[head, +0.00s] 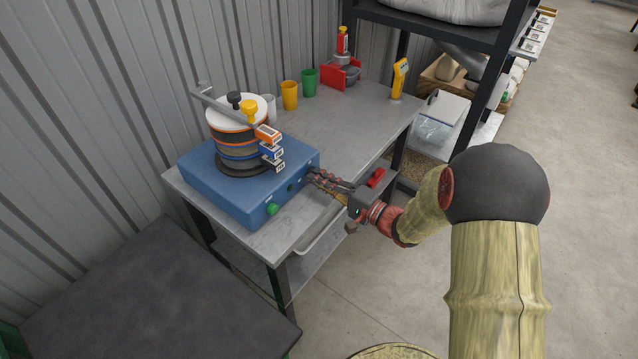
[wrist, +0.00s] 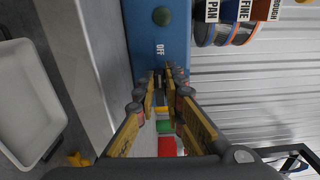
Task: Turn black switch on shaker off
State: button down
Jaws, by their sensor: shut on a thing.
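The shaker is a blue box (head: 235,185) on the metal table, with a stack of round sieves (head: 240,140) on top. The wrist view shows the fingertips (wrist: 166,74) closed together against the blue face (wrist: 180,40), beside a white "OFF" label (wrist: 160,49). They are shut on the black switch, which they mostly hide.
Yellow (head: 290,95) and green (head: 309,82) cups, a red holder (head: 341,74) and a yellow handheld device (head: 399,77) stand farther back on the table (head: 345,125). A dark shelf rack (head: 430,30) is beyond. A dark surface (head: 160,295) fills the lower left.

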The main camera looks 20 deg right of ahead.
jog(key=shift+f, duration=0.1)
dwell(0.3)
jog(key=c, duration=1.9)
grip_release()
jog(key=v, duration=1.2)
